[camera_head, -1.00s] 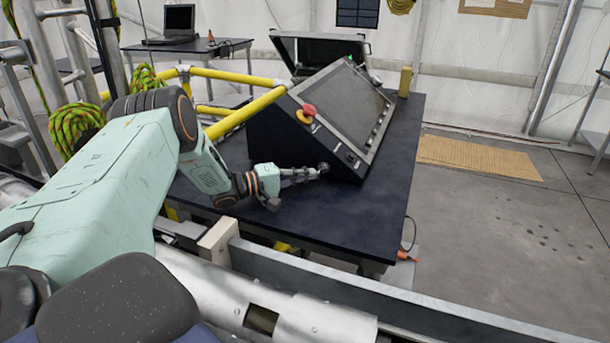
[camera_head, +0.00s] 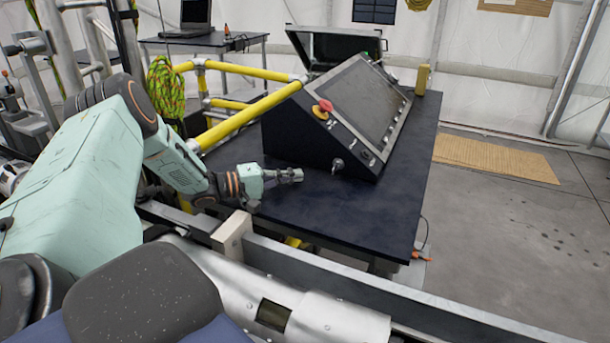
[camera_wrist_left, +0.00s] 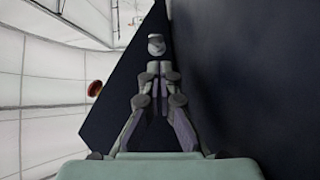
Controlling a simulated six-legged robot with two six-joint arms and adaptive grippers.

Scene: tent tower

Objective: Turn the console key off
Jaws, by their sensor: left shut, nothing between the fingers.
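The console (camera_head: 330,115) is a black sloped box with a screen, standing on the dark table (camera_head: 285,210). My right gripper is not in view.
A red mushroom button (camera_head: 325,106) on a yellow base sits on the panel above the key. Yellow rails (camera_head: 240,118) run behind the arm to the console. A metal beam (camera_head: 350,275) passes in front of the table. The table top around the gripper is clear.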

